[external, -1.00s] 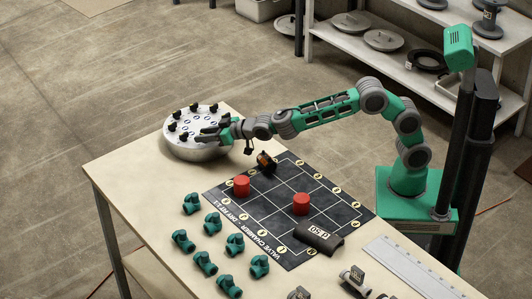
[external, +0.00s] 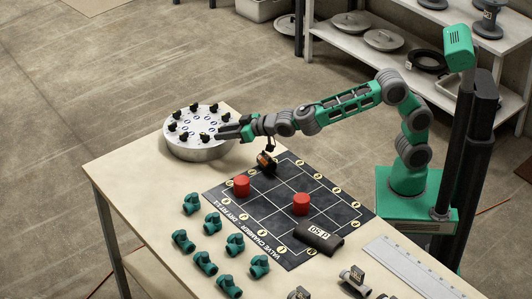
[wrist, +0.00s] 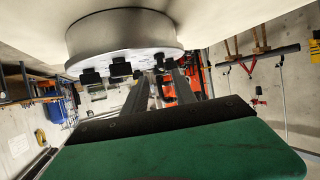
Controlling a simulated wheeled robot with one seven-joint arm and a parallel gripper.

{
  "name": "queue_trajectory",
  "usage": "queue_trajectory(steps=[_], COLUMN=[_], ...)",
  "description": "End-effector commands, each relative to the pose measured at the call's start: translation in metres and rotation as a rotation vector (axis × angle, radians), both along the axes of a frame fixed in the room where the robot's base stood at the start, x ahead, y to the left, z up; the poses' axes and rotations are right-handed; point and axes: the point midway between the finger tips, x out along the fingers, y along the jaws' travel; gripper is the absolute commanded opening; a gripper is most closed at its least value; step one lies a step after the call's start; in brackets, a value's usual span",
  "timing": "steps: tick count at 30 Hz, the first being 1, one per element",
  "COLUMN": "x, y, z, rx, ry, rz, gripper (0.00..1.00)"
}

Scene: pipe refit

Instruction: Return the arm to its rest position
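My arm (external: 345,104) reaches left from its green base over the table. My gripper (external: 218,132) is just right of the round metal drum (external: 200,153), close to its top edge. In the wrist view the two dark fingers (wrist: 161,76) point at the drum (wrist: 120,32) with a gap between them. Nothing shows held in the gap. Black knobs (external: 205,137) stand in a ring on the drum's white top. Whether the fingertips clear the nearest knob is hard to tell.
Below the arm lies a black gridded mat (external: 270,215) with two red cylinders (external: 301,204), a small black-and-orange piece (external: 265,161) and a dark labelled block (external: 319,238). Several green pipe fittings (external: 235,243) stand left of it. Shelves (external: 395,65) stand behind.

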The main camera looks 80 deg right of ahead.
Motion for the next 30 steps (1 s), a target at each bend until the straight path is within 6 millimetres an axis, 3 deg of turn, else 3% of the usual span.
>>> queue_trajectory(steps=[2, 5, 6, 12, 15, 19, 30], x=[-0.023, -0.087, -0.121, -0.289, -0.345, -0.377, -0.379], y=[-0.014, -0.036, -0.042, -0.051, -0.049, -0.046, -0.046], z=[0.025, 0.046, 0.051, 0.053, 0.047, 0.039, 0.035], rx=[0.016, 0.046, 0.06, 0.1, 0.108, 0.111, 0.111], ry=[0.063, 0.236, 0.321, 0.685, 0.798, 0.864, 0.872], rz=[0.001, 0.027, 0.045, 0.169, 0.218, 0.25, 0.252], gripper=[0.33, 0.33, 0.33, 0.33, 0.33, 0.33, 0.33])
